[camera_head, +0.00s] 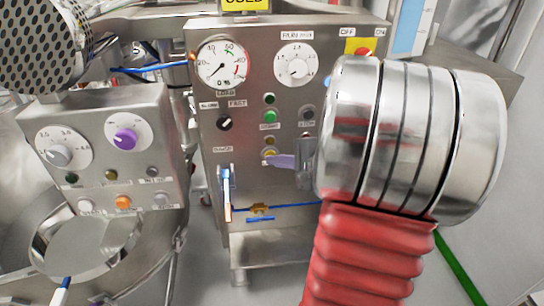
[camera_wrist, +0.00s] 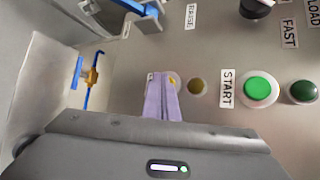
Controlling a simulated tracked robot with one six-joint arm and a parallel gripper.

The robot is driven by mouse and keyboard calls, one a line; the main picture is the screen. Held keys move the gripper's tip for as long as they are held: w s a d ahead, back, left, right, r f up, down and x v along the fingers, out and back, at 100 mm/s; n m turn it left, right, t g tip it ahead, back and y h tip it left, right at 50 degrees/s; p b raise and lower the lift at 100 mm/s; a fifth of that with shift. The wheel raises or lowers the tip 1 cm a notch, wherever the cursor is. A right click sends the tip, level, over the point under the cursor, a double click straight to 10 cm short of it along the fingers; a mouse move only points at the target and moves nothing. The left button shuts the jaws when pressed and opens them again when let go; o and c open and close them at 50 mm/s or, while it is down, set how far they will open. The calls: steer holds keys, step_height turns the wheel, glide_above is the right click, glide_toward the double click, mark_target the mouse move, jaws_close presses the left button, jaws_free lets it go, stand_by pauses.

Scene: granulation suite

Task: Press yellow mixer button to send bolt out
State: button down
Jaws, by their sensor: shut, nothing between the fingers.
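The mixer control panel (camera_head: 250,180) stands upright in the middle of the head view. Its small yellow button (camera_head: 270,154) is low in a column below the green START button (camera_head: 270,116). In the wrist view the yellow button (camera_wrist: 173,80) shows as a sliver, partly hidden by my fingertips. My gripper (camera_head: 269,160) has purple fingers that are shut with nothing between them. The fingertips (camera_wrist: 162,76) are at the button's edge. I cannot tell whether they touch it. A dull yellow lamp (camera_wrist: 197,87) sits beside it. No bolt can be made out.
A second panel (camera_head: 100,150) with dials and an orange button stands at left, above a steel bowl (camera_head: 95,245). A red-yellow OFF/ON switch (camera_head: 359,47) is at upper right.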

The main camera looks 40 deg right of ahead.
steer(key=shift+s, duration=0.1)
steer(key=shift+s+a, duration=0.5)
steer(key=shift+s, duration=0.25)
stand_by(0.3)
steer(key=shift+s+a, duration=0.7)
steer(key=shift+s, duration=0.3)
steer(key=shift+s+a, duration=0.7)
steer(key=shift+s, duration=0.25)
stand_by(1.1)
